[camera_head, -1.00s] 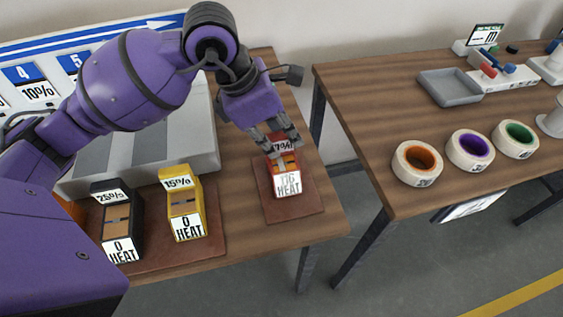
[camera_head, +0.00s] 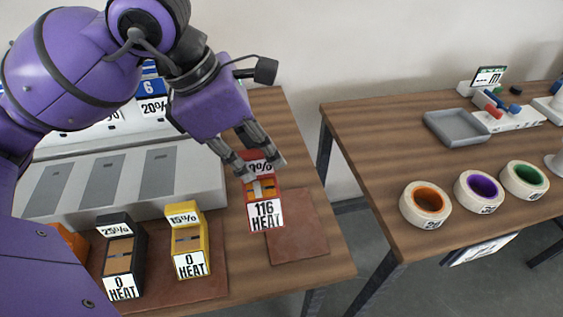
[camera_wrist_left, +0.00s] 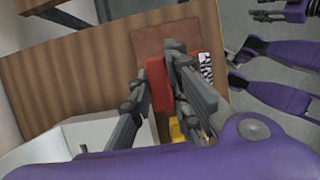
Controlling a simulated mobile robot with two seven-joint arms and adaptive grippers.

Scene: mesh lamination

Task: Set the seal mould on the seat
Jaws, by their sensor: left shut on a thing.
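A red block (camera_head: 266,216) has a white label reading "116 HEAT" and a partly covered percent label on top. My left gripper (camera_head: 262,168) is shut on its upper part and holds it upright, apparently raised, over the left edge of a reddish-brown square mat (camera_head: 302,235). In the left wrist view the red block (camera_wrist_left: 160,85) shows between the two fingers. No label names a seal mould or a seat, so I cannot tell which things these are. Dark finger-like parts at the top right of the wrist view may be my right gripper; their state is unclear.
A black block (camera_head: 122,258) marked "25%" and a yellow block (camera_head: 188,240) marked "15%" stand on another mat to the left. A grey sloped unit (camera_head: 200,175) stands behind them. Across a gap, a second table (camera_head: 370,150) holds tape rolls (camera_head: 425,203) and a grey tray (camera_head: 458,127).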

